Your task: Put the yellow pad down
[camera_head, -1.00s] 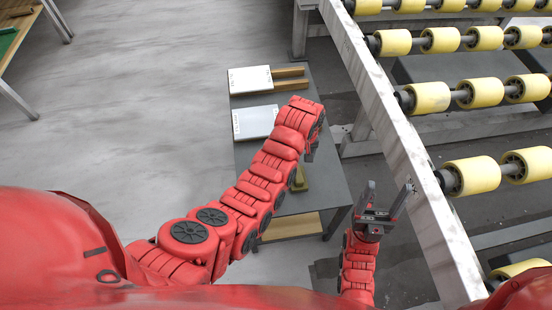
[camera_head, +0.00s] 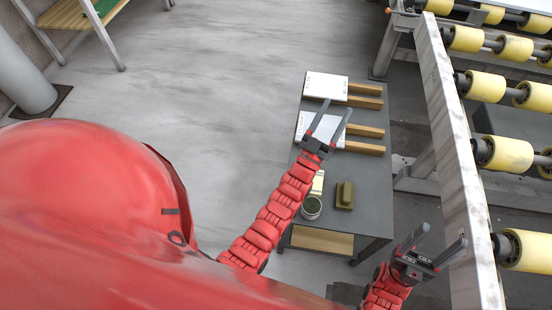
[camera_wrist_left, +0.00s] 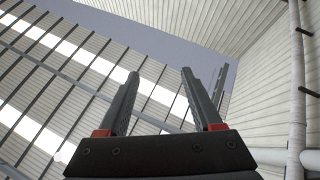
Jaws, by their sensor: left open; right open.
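An olive-yellow pad (camera_head: 345,195) lies on the dark grey table (camera_head: 372,205), near its front end. Neither gripper touches it. My left gripper (camera_head: 336,106) is open over the white slab (camera_head: 318,130), beyond the pad and a little to its left. The left wrist view shows the left gripper (camera_wrist_left: 160,72) with empty jaws pointing up at the roof. My right gripper (camera_head: 444,234) is open and empty, off the table's right side by the roller conveyor.
A second white slab with wooden bars (camera_head: 326,87) lies at the table's far end. A small round tin (camera_head: 311,207) and a pale block (camera_head: 318,183) stand left of the pad. The conveyor's steel rail (camera_head: 455,150) runs along the right. Open floor is on the left.

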